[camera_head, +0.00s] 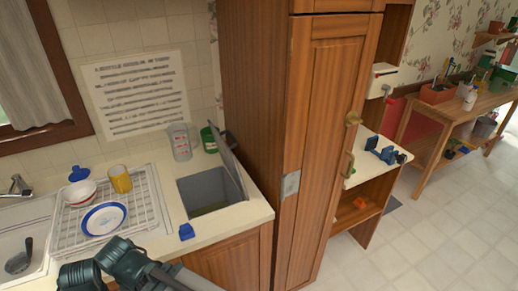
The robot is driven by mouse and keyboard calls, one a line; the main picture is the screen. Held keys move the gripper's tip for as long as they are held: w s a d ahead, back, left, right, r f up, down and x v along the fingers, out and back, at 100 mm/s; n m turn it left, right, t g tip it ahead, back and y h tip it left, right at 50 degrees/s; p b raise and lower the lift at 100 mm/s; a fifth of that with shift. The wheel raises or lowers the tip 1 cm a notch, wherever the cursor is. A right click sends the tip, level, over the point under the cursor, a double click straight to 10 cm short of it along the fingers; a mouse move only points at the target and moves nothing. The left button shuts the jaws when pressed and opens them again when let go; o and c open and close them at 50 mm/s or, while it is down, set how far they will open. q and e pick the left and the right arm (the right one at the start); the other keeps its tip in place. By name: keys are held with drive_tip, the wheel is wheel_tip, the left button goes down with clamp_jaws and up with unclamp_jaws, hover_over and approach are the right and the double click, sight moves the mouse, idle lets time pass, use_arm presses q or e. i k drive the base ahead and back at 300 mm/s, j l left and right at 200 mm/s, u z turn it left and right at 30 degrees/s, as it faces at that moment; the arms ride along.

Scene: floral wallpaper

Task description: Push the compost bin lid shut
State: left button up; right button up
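The compost bin (200,200) is a square grey-lined opening set into the countertop, with a dark inside. Its thin grey lid (226,158) stands raised and tilted at the bin's right side, close to the tall wooden cabinet. The bin's opening is uncovered. Dark green and grey links of one of my arms show at the bottom left, in front of the counter and below the dish rack. No gripper fingers can be made out on them. My other arm is out of view.
A measuring jug (181,142) and a green can (209,140) stand behind the bin. A small blue object (186,231) lies at the counter's front. A dish rack (148,196) with bowl, plate and yellow mug is left of the bin. The tall cabinet (262,120) bounds the right.

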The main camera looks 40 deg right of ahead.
sight(228, 158)
drive_tip(key=k+l, duration=0.1)
drive_tip(key=l, duration=0.5)
drive_tip(key=k+l, duration=0.1)
drive_tip(key=l, duration=0.5)
drive_tip(key=k+l, duration=0.1)
drive_tip(key=l, duration=0.55)
drive_tip(key=k+l, duration=0.1)
drive_tip(key=l, duration=0.5)
drive_tip(key=i+j+z, duration=0.2)
drive_tip(key=j, duration=0.25)
drive_tip(key=j+z, duration=0.15)
drive_tip(key=j, duration=0.25)
